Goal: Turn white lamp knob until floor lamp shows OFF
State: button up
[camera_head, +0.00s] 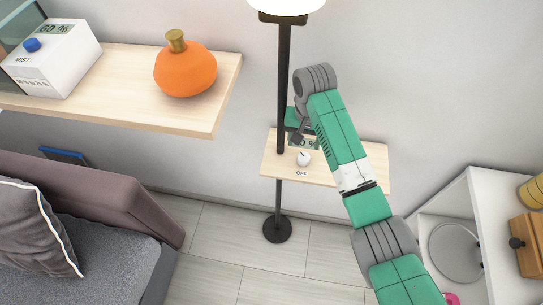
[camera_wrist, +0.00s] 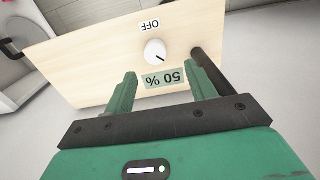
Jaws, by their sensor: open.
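The white lamp knob (camera_head: 303,158) sits on a pale wooden panel (camera_head: 373,175) joined to the floor lamp's dark pole (camera_head: 284,75). In the wrist view the knob (camera_wrist: 155,51) has a dark pointer mark that is turned away from the OFF label (camera_wrist: 150,26). A small display (camera_wrist: 163,78) reads 50 %. The lamp shade (camera_head: 286,5) glows white at the top edge of the head view. My gripper (camera_wrist: 162,72) is open and empty. Its fingers frame the display from either side, and the knob lies just beyond the fingertips. In the head view my arm partly hides the panel.
A wooden shelf (camera_head: 120,105) at the left holds an orange vase (camera_head: 185,70) and a white MIST box (camera_head: 48,58). A grey sofa (camera_head: 85,245) stands below it. A white cabinet (camera_head: 480,200) is at the right. The lamp's round base (camera_head: 277,229) stands on open tiled floor.

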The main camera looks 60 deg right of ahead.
aim_at(304, 157)
jog(key=shift+s+d+f, duration=0.1)
jog(key=shift+f, duration=0.05)
jog(key=shift+s+f, duration=0.15)
jog(key=shift+f, duration=0.2)
notch_tip(304, 157, down, 7)
jog(key=shift+s+d+f+b, duration=0.1)
jog(key=shift+b, duration=1.05)
jog(key=shift+c, duration=0.3)
jog(key=c, duration=0.9)
